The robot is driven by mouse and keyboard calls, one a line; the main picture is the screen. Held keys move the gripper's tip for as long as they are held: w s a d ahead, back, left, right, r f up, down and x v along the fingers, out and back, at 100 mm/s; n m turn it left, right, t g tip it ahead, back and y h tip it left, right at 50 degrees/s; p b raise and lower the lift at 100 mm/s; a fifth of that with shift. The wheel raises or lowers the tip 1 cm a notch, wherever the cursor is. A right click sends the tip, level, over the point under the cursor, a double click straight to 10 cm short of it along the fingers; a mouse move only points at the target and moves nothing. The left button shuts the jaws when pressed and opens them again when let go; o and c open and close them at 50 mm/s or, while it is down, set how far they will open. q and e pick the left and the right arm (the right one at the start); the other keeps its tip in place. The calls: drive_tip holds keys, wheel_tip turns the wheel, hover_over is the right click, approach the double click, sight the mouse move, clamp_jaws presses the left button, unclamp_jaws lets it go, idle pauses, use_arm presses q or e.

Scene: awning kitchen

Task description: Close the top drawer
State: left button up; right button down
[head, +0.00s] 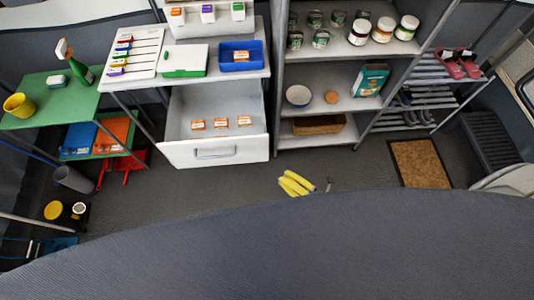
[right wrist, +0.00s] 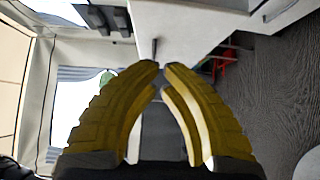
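The top drawer (head: 174,154) is white and stands pulled well out below the white counter in the head view. Its front carries a grey bar handle (head: 215,153). Three small orange-and-white boxes (head: 221,123) lie inside it. My right gripper (head: 284,182) shows as yellow fingers over the floor, to the right of the drawer front and apart from it. In the right wrist view its fingertips (right wrist: 162,66) nearly meet, with nothing between them. A white panel (right wrist: 175,30) lies beyond them; I cannot tell for sure which part of the unit it is. My left gripper is out of view.
A white shelf unit (head: 330,139) with jars and a bowl (head: 298,95) stands right of the drawer. A green table (head: 40,90) and a red dustpan (head: 137,158) are at left. A brown mat (head: 420,162) lies at right. Floor before the drawer is clear.

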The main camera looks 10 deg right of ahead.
drive_tip(key=shift+w+d+x, duration=0.3)
drive_tip(key=shift+d+x, duration=0.05)
drive_tip(key=shift+x, duration=1.75)
drive_tip(key=shift+w+d+x, duration=0.25)
drive_tip(key=shift+d+x, duration=0.1)
drive_tip(key=shift+x, duration=1.75)
drive_tip(key=shift+w+d+x, duration=0.3)
drive_tip(key=shift+d+x, duration=0.05)
drive_tip(key=shift+x, duration=1.75)
